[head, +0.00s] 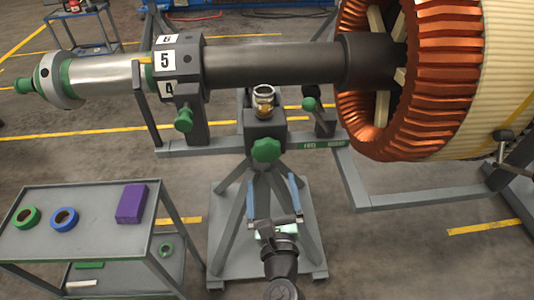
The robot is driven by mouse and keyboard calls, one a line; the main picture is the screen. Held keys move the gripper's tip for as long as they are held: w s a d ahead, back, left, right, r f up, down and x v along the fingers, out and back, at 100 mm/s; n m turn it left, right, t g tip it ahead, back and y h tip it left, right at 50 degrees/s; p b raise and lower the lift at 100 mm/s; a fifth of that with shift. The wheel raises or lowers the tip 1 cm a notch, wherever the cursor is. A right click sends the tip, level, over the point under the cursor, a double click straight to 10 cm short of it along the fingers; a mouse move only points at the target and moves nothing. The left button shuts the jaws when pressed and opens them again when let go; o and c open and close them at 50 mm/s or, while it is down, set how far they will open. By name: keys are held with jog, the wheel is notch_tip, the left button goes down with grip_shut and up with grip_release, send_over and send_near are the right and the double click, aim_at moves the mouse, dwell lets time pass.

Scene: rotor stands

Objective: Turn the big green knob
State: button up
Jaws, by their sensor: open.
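The big green knob (266,149) is on the front of a dark block on top of a grey stand, below a brass-coloured fitting (264,102). It is in full view. My gripper (272,180) is open and empty, with its two blue-lined fingers apart and pointing up the picture. It appears below the knob in the picture, one finger to each side of it, with no contact visible. The exact depth between them cannot be told. Smaller green knobs show at the left (183,120) and right (309,103).
A rotor shaft (270,66) spans above the stand into an orange and cream winding (420,80). A grey cart (95,240) at lower left holds green tape (26,217), blue tape (64,218) and a purple box (132,203). Grey frame beams (400,204) flank the right side.

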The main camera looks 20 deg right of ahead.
aim_at(267, 154)
jog(key=b+x, duration=0.1)
jog(key=x, duration=0.9)
jog(key=shift+b, duration=0.3)
jog(key=c, duration=1.1)
jog(key=shift+a+n, duration=0.1)
jog(key=shift+n, duration=0.3)
